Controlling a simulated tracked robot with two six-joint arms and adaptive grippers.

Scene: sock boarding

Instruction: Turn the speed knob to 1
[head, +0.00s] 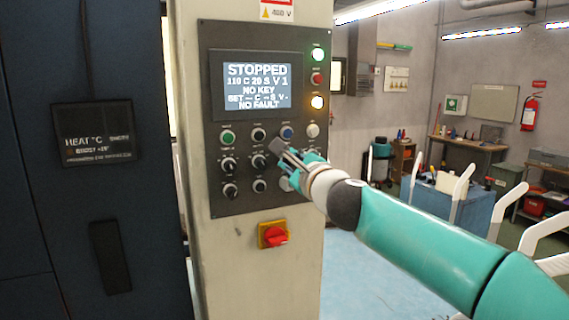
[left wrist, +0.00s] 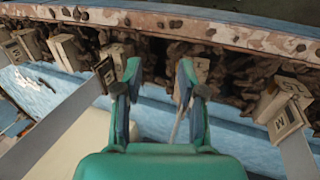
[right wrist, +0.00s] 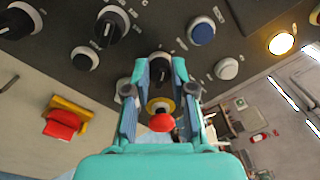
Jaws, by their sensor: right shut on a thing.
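The dark control panel (head: 236,122) stands on a pale column, with knobs and buttons below its screen (head: 257,86). The screen reads STOPPED, 110 C 20 S V 1, NO KEY, NO FAULT. My right gripper (head: 280,150) is at the right knob of the upper knob row and covers it in the head view. In the right wrist view, its fingers (right wrist: 160,72) are shut on that black knob (right wrist: 160,62). Its label and pointer setting cannot be read. My left gripper (left wrist: 157,88) is open and empty, away from the panel; the head view does not show it.
Two black knobs (head: 228,165) (head: 259,161) sit left of the held one. A blue button (right wrist: 202,32) is close by. A red button with a yellow collar (right wrist: 161,121) shows between my right fingers. A red-and-yellow switch (head: 273,235) is below the panel.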

